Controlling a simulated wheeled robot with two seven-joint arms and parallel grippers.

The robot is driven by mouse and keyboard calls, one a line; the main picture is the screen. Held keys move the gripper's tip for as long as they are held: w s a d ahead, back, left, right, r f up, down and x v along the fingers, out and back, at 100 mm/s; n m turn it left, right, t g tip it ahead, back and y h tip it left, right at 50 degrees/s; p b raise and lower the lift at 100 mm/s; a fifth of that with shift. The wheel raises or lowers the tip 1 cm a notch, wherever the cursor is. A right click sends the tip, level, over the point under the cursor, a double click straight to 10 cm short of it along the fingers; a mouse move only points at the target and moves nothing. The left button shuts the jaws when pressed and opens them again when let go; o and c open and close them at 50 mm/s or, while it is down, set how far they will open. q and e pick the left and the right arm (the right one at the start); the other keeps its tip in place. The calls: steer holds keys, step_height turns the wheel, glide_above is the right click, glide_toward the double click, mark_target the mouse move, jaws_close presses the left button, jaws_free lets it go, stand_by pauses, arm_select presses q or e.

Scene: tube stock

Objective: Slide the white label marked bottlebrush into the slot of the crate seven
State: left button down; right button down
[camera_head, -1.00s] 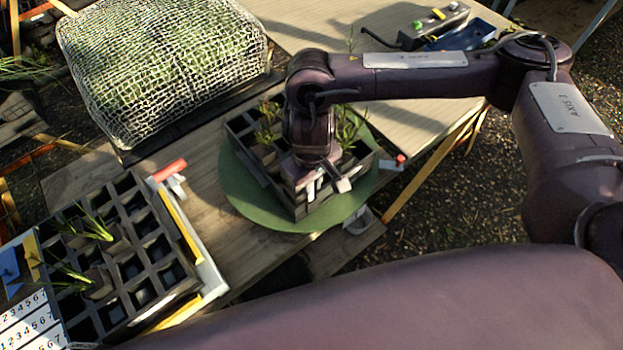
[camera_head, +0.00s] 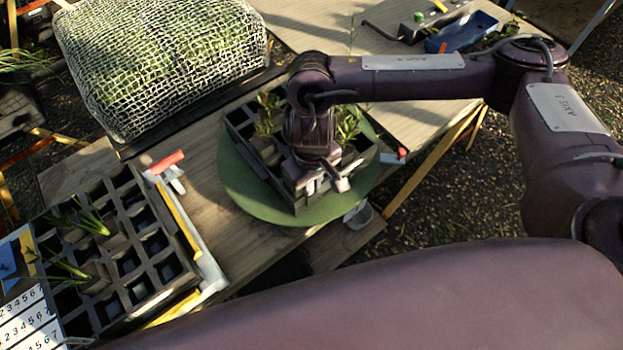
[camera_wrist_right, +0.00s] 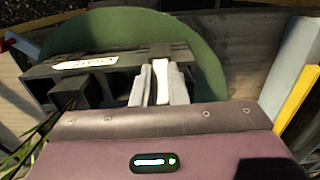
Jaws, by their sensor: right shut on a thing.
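My right gripper (camera_head: 325,184) is over the near edge of the dark crate (camera_head: 296,192) on the round green turntable (camera_head: 240,198). In the right wrist view my right gripper (camera_wrist_right: 160,92) is shut on a narrow white label (camera_wrist_right: 160,76), seen nearly edge-on at the crate (camera_wrist_right: 125,57). Its lettering cannot be read. I cannot tell whether its lower end is inside a slot. Another white plate with dark writing (camera_wrist_right: 86,63) lies along the crate's edge, to the left of the fingers. My left gripper is out of view.
Green plants (camera_head: 348,124) stand in the crate around my wrist. A second compartmented tray (camera_head: 128,203) with seedlings is at left, beside a white numbered board (camera_head: 28,318). A net-covered green block (camera_head: 165,65) is behind. A blue bin (camera_head: 465,33) stands at the far right.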

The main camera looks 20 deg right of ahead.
steer(key=shift+f, duration=0.25)
steer(key=c, duration=1.3)
jaws_free()
steer(key=shift+c, duration=0.2)
steer(key=shift+r, duration=0.1)
step_height(320, 180, up, 8)
steer(key=p, duration=0.1)
steer(key=shift+f, duration=0.2)
